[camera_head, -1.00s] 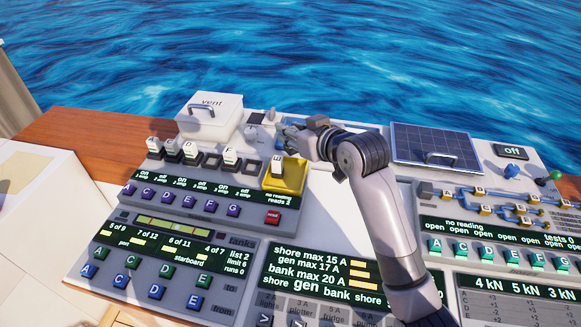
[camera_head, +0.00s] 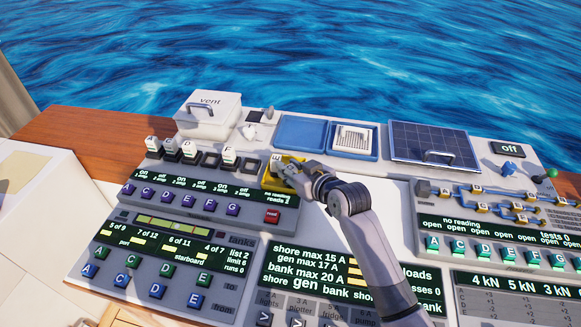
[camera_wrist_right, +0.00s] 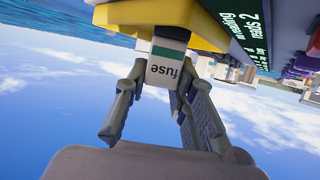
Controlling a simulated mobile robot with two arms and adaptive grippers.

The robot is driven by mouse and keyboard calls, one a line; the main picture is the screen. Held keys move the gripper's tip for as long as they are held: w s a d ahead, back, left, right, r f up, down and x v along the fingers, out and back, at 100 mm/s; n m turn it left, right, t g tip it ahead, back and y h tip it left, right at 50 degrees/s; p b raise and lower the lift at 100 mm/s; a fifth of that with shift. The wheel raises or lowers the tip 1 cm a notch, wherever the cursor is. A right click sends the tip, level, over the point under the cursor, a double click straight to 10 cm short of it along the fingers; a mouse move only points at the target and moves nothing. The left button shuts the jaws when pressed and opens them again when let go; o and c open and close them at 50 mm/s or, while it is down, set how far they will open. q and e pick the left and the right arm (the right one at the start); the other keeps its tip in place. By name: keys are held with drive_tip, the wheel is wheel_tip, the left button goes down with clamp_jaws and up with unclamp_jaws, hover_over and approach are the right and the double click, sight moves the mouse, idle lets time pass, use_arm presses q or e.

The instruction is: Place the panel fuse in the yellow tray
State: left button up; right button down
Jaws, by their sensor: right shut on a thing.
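The yellow tray (camera_head: 268,182) sits at the right end of the fuse row in the head view, partly hidden by my right gripper (camera_head: 287,170). A white block (camera_head: 276,163) with a dark mark shows at the tray, beside the gripper's fingers. In the right wrist view, my right gripper (camera_wrist_right: 163,88) is shut on a white fuse (camera_wrist_right: 163,72) with a green band and the word "fuse". The fuse overlaps the yellow tray (camera_wrist_right: 206,28) in that view; whether it touches the tray floor is hidden. My left gripper is out of view.
Several lettered fuses and dark sockets (camera_head: 210,160) stand left of the tray. A white vent box (camera_head: 208,115) is behind them. A blue two-part case (camera_head: 302,132) and a solar panel (camera_head: 432,143) lie behind my right arm.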

drive_tip(key=shift+f, duration=0.15)
drive_tip(key=c, duration=1.3)
unclamp_jaws()
drive_tip(key=shift+c, duration=0.2)
drive_tip(key=shift+r, duration=0.3)
drive_tip(key=shift+s+d, duration=0.2)
drive_tip(key=shift+s, duration=0.05)
drive_tip(key=b+v, duration=0.1)
drive_tip(key=v, duration=1)
drive_tip(key=shift+s+r, duration=0.1)
drive_tip(key=shift+s, duration=0.05)
